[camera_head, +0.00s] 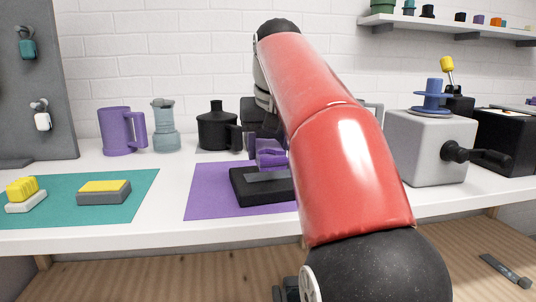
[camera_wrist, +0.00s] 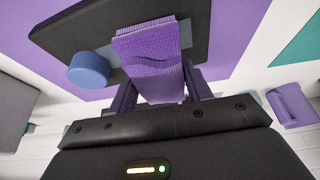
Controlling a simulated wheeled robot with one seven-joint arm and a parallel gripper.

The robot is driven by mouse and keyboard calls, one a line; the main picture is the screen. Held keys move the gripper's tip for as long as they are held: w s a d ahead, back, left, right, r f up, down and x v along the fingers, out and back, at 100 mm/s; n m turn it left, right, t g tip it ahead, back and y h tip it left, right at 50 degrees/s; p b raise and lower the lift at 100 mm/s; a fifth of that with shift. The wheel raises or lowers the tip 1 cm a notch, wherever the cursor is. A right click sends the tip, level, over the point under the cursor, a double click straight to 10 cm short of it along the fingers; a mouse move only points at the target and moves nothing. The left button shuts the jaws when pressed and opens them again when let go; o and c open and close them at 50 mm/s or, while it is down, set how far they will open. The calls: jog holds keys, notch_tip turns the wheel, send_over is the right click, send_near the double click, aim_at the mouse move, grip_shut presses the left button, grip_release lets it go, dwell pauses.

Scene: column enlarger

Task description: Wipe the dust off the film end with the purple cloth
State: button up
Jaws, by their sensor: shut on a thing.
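The purple cloth (camera_wrist: 150,62) is a folded textured pad between my gripper's fingers (camera_wrist: 160,90). My gripper is shut on it. In the head view the cloth (camera_head: 270,157) shows just above a low black block (camera_head: 262,193), partly hidden by my red arm. A flat grey strip, which looks like the film end (camera_head: 268,176), lies on top of the block. I cannot tell whether cloth and strip touch, and no dust can be made out.
The block sits on a purple mat (camera_head: 205,190). A blue cylinder (camera_wrist: 88,69) stands beside the cloth. A black pot (camera_head: 213,130), purple mug (camera_head: 116,132) and blue-grey jug (camera_head: 165,128) stand behind. A grey box with a crank (camera_head: 425,150) is right. Brushes lie on a teal mat (camera_head: 135,185).

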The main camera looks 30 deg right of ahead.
jog(key=shift+r, duration=1.9)
